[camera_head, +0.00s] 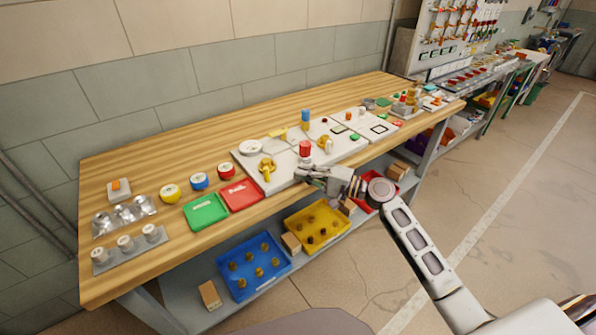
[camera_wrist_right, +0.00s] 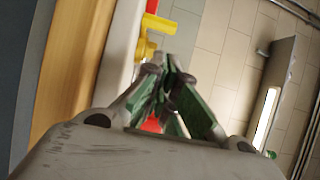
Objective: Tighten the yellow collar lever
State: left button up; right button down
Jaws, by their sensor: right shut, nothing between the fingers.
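A yellow collar-like fitting (camera_head: 266,169) stands on the front left of the white board (camera_head: 278,186) on the bench. A flat yellow piece (camera_head: 278,134) lies farther back; I cannot tell for sure which one is the collar lever. My right gripper (camera_head: 304,173) is shut and empty, over the board's front edge, to the right of the yellow fitting and apart from it. In the right wrist view, the shut fingertips (camera_wrist_right: 171,66) are near a yellow part (camera_wrist_right: 157,23), with red partly hidden behind the fingers. My left gripper is not in view.
A red-topped cylinder (camera_head: 305,148) stands just behind my right gripper. A blue-topped post (camera_head: 305,117) is farther back. Green (camera_head: 205,211) and red (camera_head: 241,195) trays lie to the left. Blue (camera_head: 253,267) and yellow (camera_head: 318,226) bins sit on the shelf below. The bench's back left is clear.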

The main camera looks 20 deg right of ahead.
jog(key=v, duration=0.6)
jog(key=shift+s+a+b, duration=0.2)
jog(key=shift+s+b, duration=0.05)
jog(key=shift+b, duration=0.05)
